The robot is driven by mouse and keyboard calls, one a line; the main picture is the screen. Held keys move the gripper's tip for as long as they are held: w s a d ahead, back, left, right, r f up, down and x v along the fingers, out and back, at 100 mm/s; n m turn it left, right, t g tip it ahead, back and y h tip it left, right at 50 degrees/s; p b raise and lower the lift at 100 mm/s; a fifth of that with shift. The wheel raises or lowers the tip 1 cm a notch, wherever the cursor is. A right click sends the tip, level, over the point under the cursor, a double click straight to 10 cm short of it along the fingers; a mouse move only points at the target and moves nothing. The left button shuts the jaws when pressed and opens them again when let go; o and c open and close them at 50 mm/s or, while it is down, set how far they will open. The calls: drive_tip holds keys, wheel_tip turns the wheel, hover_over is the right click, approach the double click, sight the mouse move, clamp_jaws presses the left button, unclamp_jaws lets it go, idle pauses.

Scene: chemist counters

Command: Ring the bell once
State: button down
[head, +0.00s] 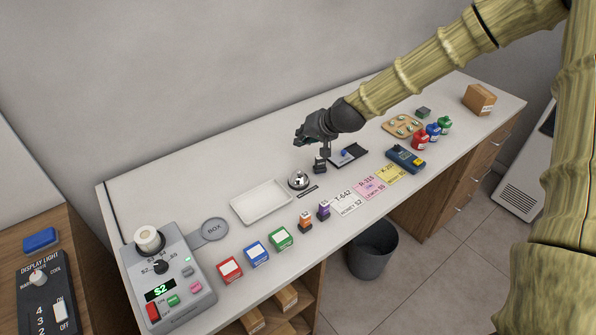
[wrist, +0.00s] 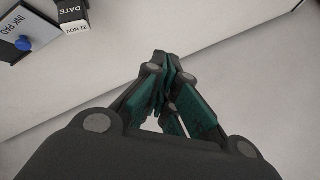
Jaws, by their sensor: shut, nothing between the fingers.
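The bell (head: 299,180) is a small silver dome on a dark base, standing on the white counter right of the white tray, with a dark label strip in front of it. My gripper (head: 299,140) is shut and empty, raised in the air above and behind the bell in the head view. It is apart from the bell. In the wrist view my gripper's green-padded fingers (wrist: 172,62) meet over a bare pale surface. The bell does not show in the wrist view.
A black date stamp (head: 320,164) and an ink pad (head: 348,154) stand right of the bell. A white tray (head: 240,212) lies to its left. Cards, small bottles and colored boxes line the counter's front. The counter behind the bell is clear up to the wall.

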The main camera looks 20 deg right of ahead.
drive_tip(key=shift+f+b, duration=2.8)
drive_tip(key=shift+f, duration=1.4)
drive_tip(key=shift+f, duration=0.15)
drive_tip(key=shift+a+f+b, duration=0.1)
drive_tip(key=shift+f+b, duration=0.15)
drive_tip(key=shift+b, duration=0.05)
drive_tip(key=shift+f+b, duration=0.35)
drive_tip(key=shift+f, duration=0.1)
drive_tip(key=shift+r, duration=0.15)
drive_tip(key=shift+r+p, duration=0.65)
drive_tip(key=shift+r, duration=0.1)
drive_tip(key=shift+r+p, duration=1.7)
drive_tip(key=shift+r, duration=0.8)
